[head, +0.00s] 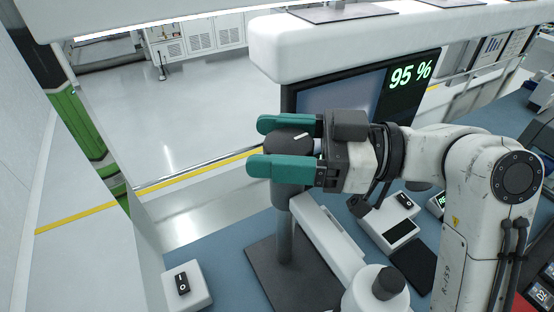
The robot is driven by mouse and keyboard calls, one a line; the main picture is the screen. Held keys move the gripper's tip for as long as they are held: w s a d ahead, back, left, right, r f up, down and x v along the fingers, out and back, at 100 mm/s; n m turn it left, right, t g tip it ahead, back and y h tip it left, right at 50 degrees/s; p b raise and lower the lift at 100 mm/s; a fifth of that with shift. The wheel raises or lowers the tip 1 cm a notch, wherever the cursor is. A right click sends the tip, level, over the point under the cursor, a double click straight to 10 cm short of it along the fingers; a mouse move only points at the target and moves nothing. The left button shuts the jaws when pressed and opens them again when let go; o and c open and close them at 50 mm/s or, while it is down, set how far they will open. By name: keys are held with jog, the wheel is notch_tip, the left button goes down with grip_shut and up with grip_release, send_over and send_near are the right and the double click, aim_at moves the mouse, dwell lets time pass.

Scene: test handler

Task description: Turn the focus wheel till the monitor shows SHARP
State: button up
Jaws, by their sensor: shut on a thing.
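The focus wheel (287,139) is a dark round knob with a white mark on its top. It sits at the top of a dark upright post (285,235) on a flat dark base. My gripper (266,145) reaches in from the right, its two green fingers on opposite sides of the wheel and shut on it. The fingers hide part of the wheel's sides. The monitor (408,78) behind shows "95 %" in green. Its lower part is hidden by my gripper and arm, and I see no word SHARP on the visible part.
A white switch box (187,286) stands at the lower left of the blue bench top (240,290). A white device with a dark knob (387,283) is at the front, and small instruments (396,225) lie below my arm. A white overhead beam (300,50) runs above the monitor.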

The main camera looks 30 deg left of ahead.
jog(key=shift+s+d+n+g+h+b, duration=0.1)
jog(key=shift+n+g+h+b, duration=1.2)
jog(key=shift+g, duration=0.6)
jog(key=shift+n, duration=0.3)
jog(key=o, duration=1)
jog(key=shift+c, duration=0.2)
jog(key=shift+d, duration=0.1)
jog(key=b+v, duration=0.2)
jog(key=v, duration=0.8)
jog(key=shift+w+d, duration=0.2)
jog(key=shift+w, duration=0.15)
jog(key=shift+d+f, duration=0.1)
